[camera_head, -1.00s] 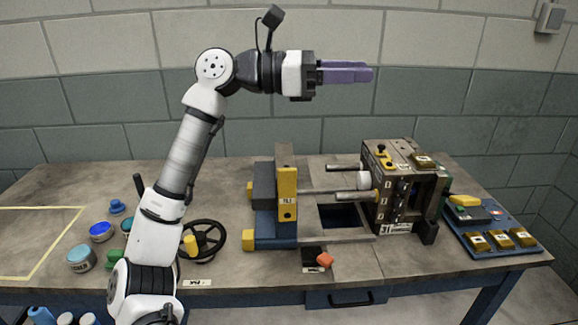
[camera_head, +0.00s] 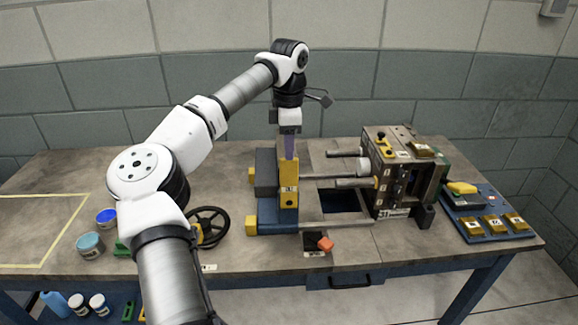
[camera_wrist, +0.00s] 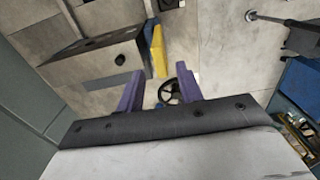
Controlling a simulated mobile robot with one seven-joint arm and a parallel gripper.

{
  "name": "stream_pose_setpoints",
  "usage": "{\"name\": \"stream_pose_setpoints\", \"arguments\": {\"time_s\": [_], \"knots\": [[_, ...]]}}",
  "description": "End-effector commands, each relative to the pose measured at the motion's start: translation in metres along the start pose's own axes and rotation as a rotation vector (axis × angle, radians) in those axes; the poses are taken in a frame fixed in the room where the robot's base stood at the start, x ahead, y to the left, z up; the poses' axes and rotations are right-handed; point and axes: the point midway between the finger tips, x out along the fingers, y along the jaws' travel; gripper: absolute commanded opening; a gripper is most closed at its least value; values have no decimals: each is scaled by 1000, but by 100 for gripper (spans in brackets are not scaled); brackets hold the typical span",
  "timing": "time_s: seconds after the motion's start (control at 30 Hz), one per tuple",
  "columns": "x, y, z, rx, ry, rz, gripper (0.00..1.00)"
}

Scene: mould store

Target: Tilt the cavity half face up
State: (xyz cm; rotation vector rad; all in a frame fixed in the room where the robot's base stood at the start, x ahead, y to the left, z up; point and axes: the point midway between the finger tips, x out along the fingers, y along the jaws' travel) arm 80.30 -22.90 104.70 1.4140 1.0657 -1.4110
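A steel mould block (camera_head: 398,178) stands upright at the right of the bench, its guide pins pointing left. I cannot tell for sure whether it is the cavity half. Left of it is a blue stand (camera_head: 272,217) with yellow ends, a dark grey block (camera_head: 265,172) and an upright yellow plate (camera_head: 288,185) with a small label. My gripper (camera_head: 289,156) points down just above the yellow plate, its purple fingers partly overlapping it. In the wrist view the fingers (camera_wrist: 158,88) are apart with nothing held, and the yellow plate (camera_wrist: 158,50) shows beyond them.
A black handwheel (camera_head: 208,228) is left of the stand. An orange piece (camera_head: 325,243) lies at the front of the bench. A blue tray (camera_head: 488,222) with brass-coloured blocks is at the right. Paint pots (camera_head: 90,245) stand at the left, near a clear, yellow-outlined area (camera_head: 40,225).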

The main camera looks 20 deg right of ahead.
Motion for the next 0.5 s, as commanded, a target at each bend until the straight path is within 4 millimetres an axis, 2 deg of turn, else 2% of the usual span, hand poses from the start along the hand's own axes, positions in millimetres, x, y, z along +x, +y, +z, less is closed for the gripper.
{"name": "stream_pose_setpoints", "arguments": {"time_s": [0.1,0.23,0.5], "knots": [[25,-1,0,2,-2,-3,36],[48,-1,0,1,-2,-3,36],[72,0,1,1,-2,-1,36]]}}
